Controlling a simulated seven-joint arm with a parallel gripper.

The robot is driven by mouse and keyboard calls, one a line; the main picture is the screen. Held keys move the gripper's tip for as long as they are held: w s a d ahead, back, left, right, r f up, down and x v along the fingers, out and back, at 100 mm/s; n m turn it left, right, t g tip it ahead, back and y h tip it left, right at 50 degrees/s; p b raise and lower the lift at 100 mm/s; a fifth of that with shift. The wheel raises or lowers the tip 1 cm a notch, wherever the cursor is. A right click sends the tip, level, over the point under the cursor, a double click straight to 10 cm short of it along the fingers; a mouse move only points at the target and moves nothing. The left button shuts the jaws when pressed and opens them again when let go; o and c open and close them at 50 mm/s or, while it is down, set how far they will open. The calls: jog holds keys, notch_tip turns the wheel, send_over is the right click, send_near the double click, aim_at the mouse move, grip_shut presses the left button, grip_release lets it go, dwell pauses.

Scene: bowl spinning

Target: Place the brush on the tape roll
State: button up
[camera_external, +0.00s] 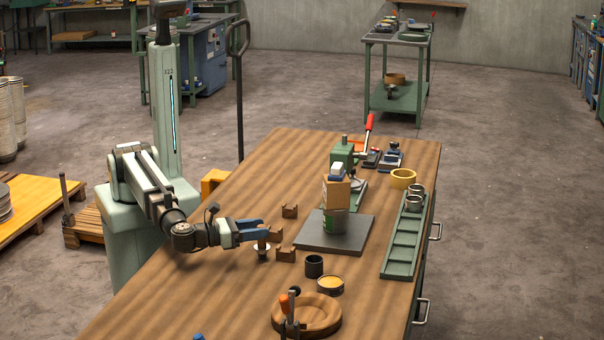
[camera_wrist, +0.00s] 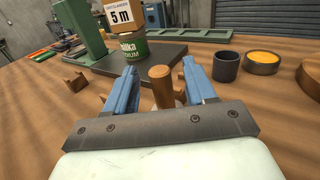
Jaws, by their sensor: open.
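What looks like the brush, with an upright wooden handle (camera_wrist: 163,88) and a pale flared lower part (camera_external: 262,250), stands on the wooden table. My gripper (camera_external: 260,233) is level and open, with a blue finger on each side of the handle. In the wrist view the handle stands between the fingers of my gripper (camera_wrist: 161,76), with gaps visible. The lower part of the brush is mostly hidden there by the gripper. The tape roll (camera_external: 403,172) is a yellow ring lying flat near the far right table edge; I cannot make it out in the wrist view.
Small brown blocks (camera_external: 290,211) stand close to the gripper. A dark cup (camera_external: 314,267) and round tin (camera_external: 330,284) are to its right. A dark plate (camera_external: 305,236) bears a green can (camera_external: 335,222) and stacked boxes. A green tray (camera_external: 398,262) lies beside the tape roll.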

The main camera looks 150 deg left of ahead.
aim_at(262, 241)
jog(key=v, duration=0.8)
jog(key=shift+d, duration=0.2)
jog(key=d+f, duration=0.1)
jog(key=f, duration=0.1)
jog(key=d+f, duration=0.2)
jog(key=shift+s, duration=0.2)
jog(key=shift+a+f, duration=0.15)
jog(key=shift+a, duration=0.05)
jog(key=shift+x, duration=6.4)
jog(key=shift+s, duration=0.15)
jog(key=shift+c, duration=0.3)
grip_shut()
